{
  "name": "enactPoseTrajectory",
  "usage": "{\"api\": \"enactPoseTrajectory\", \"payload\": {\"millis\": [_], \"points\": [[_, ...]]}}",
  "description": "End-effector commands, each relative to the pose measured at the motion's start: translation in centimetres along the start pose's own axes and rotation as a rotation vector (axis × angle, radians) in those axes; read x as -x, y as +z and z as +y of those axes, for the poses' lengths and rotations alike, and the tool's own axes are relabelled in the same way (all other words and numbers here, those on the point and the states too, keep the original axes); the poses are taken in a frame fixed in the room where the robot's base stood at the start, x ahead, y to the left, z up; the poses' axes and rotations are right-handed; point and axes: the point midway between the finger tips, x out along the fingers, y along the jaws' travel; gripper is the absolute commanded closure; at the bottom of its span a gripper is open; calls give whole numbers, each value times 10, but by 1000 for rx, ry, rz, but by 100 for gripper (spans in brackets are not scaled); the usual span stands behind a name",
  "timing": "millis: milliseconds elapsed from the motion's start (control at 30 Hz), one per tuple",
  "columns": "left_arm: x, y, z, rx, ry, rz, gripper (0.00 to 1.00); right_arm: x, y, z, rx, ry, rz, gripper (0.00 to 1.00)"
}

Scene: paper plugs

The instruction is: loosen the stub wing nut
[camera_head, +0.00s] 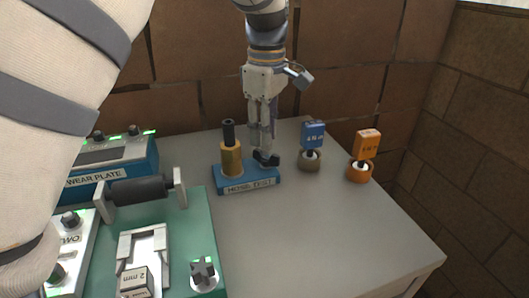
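My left gripper (265,151) points down over the right end of this base, close beside the cylinder. A small dark piece (267,159) shows at its fingertips; I cannot tell whether it is the stub wing nut or part of the fingers. The fingers look close together, but their gap is hidden. A dark lobed knob (203,270) sits on the green fixture (195,228). My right gripper is not in view.
Blue (313,134) and orange (367,144) tags stand on round holders right of the base. A dark roller (139,190) and labelled devices fill the left. The front right of the grey table (330,235) is clear. Brown walls stand behind and right.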

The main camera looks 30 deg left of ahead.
Motion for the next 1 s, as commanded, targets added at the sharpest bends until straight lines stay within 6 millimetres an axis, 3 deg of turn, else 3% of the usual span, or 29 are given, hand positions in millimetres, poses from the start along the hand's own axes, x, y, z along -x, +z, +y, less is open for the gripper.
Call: {"api": "enactPoseTrajectory", "payload": {"millis": [267, 1000], "points": [[-1, 1, 0, 1, -1, -1, 75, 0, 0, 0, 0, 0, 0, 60], [-41, 1, 0, -1, 0, 0, 75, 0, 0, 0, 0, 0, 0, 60]]}}
